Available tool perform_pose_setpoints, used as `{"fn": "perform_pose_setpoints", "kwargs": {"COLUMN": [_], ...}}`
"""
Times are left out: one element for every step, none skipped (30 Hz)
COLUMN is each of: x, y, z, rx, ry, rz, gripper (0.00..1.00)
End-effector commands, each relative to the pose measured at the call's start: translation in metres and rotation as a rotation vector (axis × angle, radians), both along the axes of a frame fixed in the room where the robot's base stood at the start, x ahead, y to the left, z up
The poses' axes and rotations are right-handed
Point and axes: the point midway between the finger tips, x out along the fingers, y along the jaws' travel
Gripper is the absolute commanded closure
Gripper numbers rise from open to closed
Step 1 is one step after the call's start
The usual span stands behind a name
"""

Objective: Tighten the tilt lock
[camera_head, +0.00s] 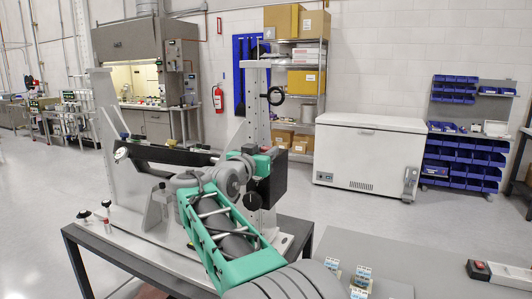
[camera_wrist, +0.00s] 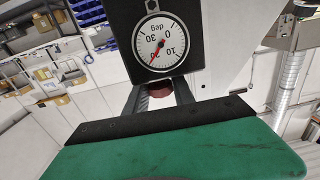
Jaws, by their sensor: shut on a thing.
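The mirror fixture stands on a dark-framed table, with a pale upright (camera_head: 257,100) and a long black bar (camera_head: 165,154) running left from my wrist. A black block (camera_head: 273,185) sits at the upright. In the wrist view a white dial (camera_wrist: 158,43) marked in degrees, with a red needle pointing to the lower left, is on a black plate. Just below it, my gripper (camera_wrist: 161,93) is shut on a reddish-brown knob (camera_wrist: 161,88), which appears to be the tilt lock. The fingers hide most of the knob. In the head view my arm hides this grip.
Small knobs (camera_head: 84,214) stand at the fixture's left front. A grey table (camera_head: 390,262) at the right holds small blue-and-white parts (camera_head: 363,274) and a red-and-black device (camera_head: 479,270).

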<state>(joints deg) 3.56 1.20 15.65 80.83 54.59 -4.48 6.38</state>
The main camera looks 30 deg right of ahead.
Motion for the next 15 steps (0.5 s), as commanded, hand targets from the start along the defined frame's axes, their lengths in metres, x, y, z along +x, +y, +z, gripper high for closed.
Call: {"fn": "perform_pose_setpoints", "kwargs": {"x": [0.0037, 0.0035, 0.0035, 0.0033, 0.0028, 0.0025, 0.0023, 0.0018, 0.0016, 0.0018, 0.0011, 0.0011, 0.0005, 0.0007, 0.0001], "y": [0.0022, 0.0016, 0.0014, 0.0013, 0.0007, 0.0003, 0.0000, -0.0001, -0.0004, -0.0006, -0.0010, -0.0013, -0.0017, -0.0018, -0.0021], "z": [0.0027, 0.0026, 0.0030, 0.0036, 0.0038, 0.0036, 0.0035, 0.0037, 0.0036, 0.0034, 0.0034, 0.0031, 0.0031, 0.0027, 0.0027], "rx": [-0.001, -0.001, 0.000, 0.000, 0.000, 0.000, 0.000, 0.000, -0.001, -0.001, -0.001, -0.001, -0.001, -0.001, -0.002], "ry": [0.003, 0.005, 0.005, 0.003, 0.003, 0.005, 0.005, 0.003, 0.004, 0.004, 0.004, 0.003, 0.003, 0.003, 0.002], "rz": [-0.032, -0.057, -0.088, -0.110, -0.132, -0.159, -0.178, -0.196, -0.218, -0.232, -0.246, -0.262, -0.274, -0.283, -0.295], "gripper": [1.00, 1.00, 1.00, 1.00, 1.00, 1.00, 1.00, 1.00, 1.00, 1.00, 1.00, 1.00, 1.00, 1.00, 1.00]}}
